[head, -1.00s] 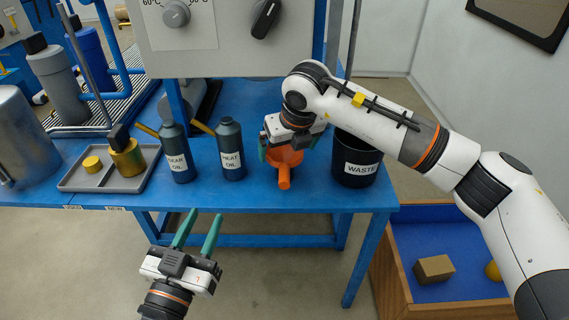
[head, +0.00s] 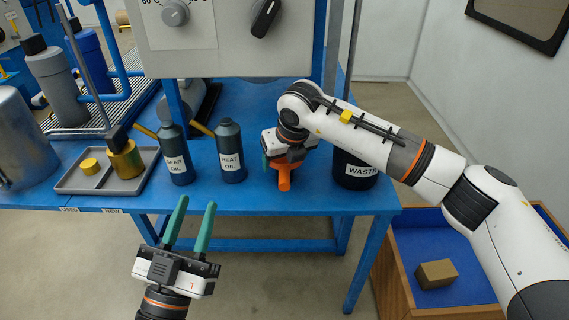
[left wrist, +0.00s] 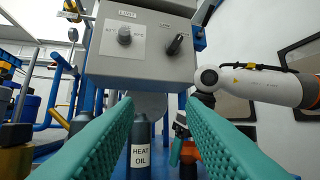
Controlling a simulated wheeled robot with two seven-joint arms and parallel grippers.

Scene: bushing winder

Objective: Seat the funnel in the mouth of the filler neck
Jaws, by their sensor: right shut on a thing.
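The orange funnel (head: 284,178) is at the front edge of the blue table, between the HEAT OIL bottle and the waste bin. My right gripper (head: 279,162) is shut on it from above; the arm hides part of the grip. I cannot tell whether the funnel touches the table. The left wrist view also shows the funnel (left wrist: 190,153) in part, below my right gripper (left wrist: 180,140). My left gripper (head: 197,204) is open and empty in front of the table; its green fingers frame the left wrist view. I cannot make out the filler neck.
The HEAT OIL bottle (head: 231,151) and another oil bottle (head: 176,155) stand left of the funnel. The black waste bin (head: 355,172) is close on its right. A grey tray (head: 125,185) holds yellow parts. The control box (head: 228,40) overhangs the table.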

